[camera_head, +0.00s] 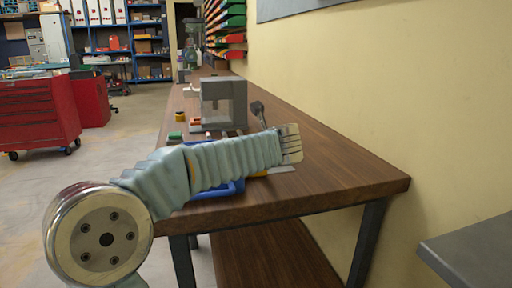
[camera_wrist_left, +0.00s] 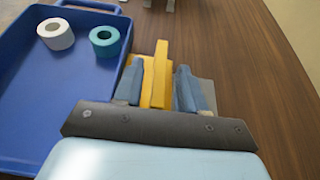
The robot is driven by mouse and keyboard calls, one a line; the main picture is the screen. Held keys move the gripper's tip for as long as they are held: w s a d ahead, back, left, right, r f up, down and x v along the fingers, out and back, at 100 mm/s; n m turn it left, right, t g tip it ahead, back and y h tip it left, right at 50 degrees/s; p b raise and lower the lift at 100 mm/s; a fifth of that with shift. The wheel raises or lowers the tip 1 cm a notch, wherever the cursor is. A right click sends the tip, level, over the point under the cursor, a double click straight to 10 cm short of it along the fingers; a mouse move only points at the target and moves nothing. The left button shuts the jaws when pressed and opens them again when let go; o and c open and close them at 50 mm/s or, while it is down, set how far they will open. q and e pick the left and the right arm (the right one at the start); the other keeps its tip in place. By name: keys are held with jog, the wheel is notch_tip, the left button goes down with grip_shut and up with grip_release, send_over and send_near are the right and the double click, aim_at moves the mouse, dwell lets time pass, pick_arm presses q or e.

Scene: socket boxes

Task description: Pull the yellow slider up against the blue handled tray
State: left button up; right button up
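The yellow slider (camera_wrist_left: 158,85) has a raised bar and sits on the table, just right of the blue handled tray (camera_wrist_left: 40,105) in the left wrist view. The two blue fingers of my left gripper (camera_wrist_left: 158,72) straddle it. The left finger is in the narrow space between slider and tray; a small gap shows at the right finger. In the head view my left arm covers most of both; a bit of the blue tray (camera_head: 228,189) and a sliver of yellow (camera_head: 259,174) show below it. My right gripper is in neither view.
A white roll (camera_wrist_left: 56,34) and a teal roll (camera_wrist_left: 105,40) are in the tray. A grey plate (camera_wrist_left: 205,92) lies under the right finger. A grey machine (camera_head: 223,103) stands farther back on the wooden table (camera_head: 345,178). The table's right side is clear.

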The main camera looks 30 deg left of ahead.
pick_arm(q)
jog(key=v, duration=1.4)
